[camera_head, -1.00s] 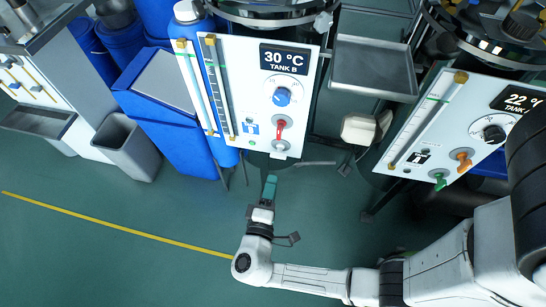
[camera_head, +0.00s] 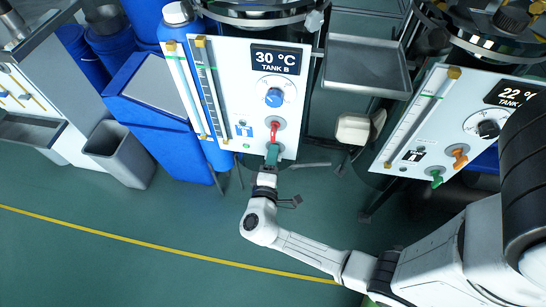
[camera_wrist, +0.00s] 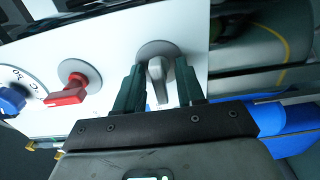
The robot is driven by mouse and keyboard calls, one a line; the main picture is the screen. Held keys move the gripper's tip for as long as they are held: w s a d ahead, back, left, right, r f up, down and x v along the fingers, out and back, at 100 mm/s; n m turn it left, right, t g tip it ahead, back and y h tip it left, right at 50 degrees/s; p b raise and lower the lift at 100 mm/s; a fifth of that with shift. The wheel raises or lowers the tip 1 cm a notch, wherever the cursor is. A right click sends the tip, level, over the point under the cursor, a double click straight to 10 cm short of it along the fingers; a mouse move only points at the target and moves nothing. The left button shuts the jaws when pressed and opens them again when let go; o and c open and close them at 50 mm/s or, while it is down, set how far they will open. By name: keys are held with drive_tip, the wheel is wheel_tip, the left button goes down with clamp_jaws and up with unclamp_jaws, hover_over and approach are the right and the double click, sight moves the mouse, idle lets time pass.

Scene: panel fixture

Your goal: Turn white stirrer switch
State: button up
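The white stirrer switch (camera_wrist: 158,78) is a pale grey-white handle on a round disc on the white Tank B panel (camera_head: 222,82). In the wrist view it sits between the two dark green fingers of my gripper (camera_wrist: 159,90). The fingers are open, one on each side of the handle, with narrow gaps that seem to remain. In the head view my gripper (camera_head: 272,154) is at the panel's lower edge, and its fingers hide the white switch there.
A red switch (camera_head: 274,131) is just above my gripper, also seen in the wrist view (camera_wrist: 66,92). A blue knob (camera_head: 273,97) is higher up. A second panel (camera_head: 440,120) with green and orange switches stands right. A grey tray (camera_head: 368,67) is between the panels.

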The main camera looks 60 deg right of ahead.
drive_tip(key=shift+c, duration=0.2)
clamp_jaws()
drive_tip(key=shift+n, duration=0.3)
drive_tip(key=n+p, duration=0.1)
drive_tip(key=n, duration=0.3)
drive_tip(key=shift+p, duration=0.3)
drive_tip(key=n+p, duration=0.1)
drive_tip(key=n, duration=0.3)
drive_tip(key=shift+n+p, duration=0.3)
drive_tip(key=shift+n, duration=0.1)
drive_tip(key=n+p, duration=0.1)
drive_tip(key=n, duration=0.3)
drive_tip(key=shift+n+p, duration=0.3)
drive_tip(key=shift+p, duration=0.05)
drive_tip(key=shift+n+p, duration=0.65)
drive_tip(key=shift+n, duration=1.25)
drive_tip(key=shift+f, duration=0.1)
